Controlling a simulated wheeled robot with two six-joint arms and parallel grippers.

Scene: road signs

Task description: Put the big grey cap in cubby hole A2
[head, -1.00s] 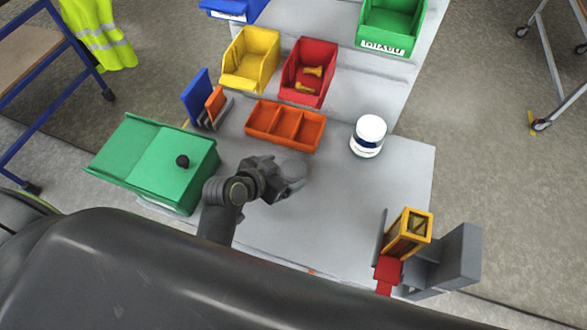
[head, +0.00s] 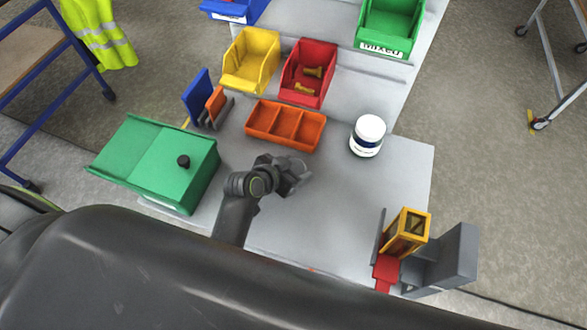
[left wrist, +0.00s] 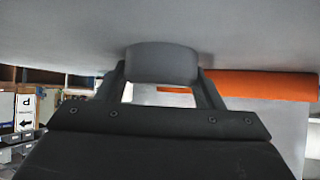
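In the left wrist view the big grey cap (left wrist: 162,63) is a short grey cylinder between the two fingers of my left gripper (left wrist: 163,88). The fingers touch it on both sides. In the head view my left gripper (head: 298,173) is over the grey table, in front of the orange three-compartment tray. The cap is hard to tell from the fingers there. I cannot read any label A2 in these frames. My right gripper is not in view.
The orange tray (head: 285,126) lies behind the gripper. A white jar (head: 368,135) stands to the right. A green box (head: 165,160) with a black knob is at left. A yellow crate (head: 407,232) sits at front right. The table between gripper and crate is clear.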

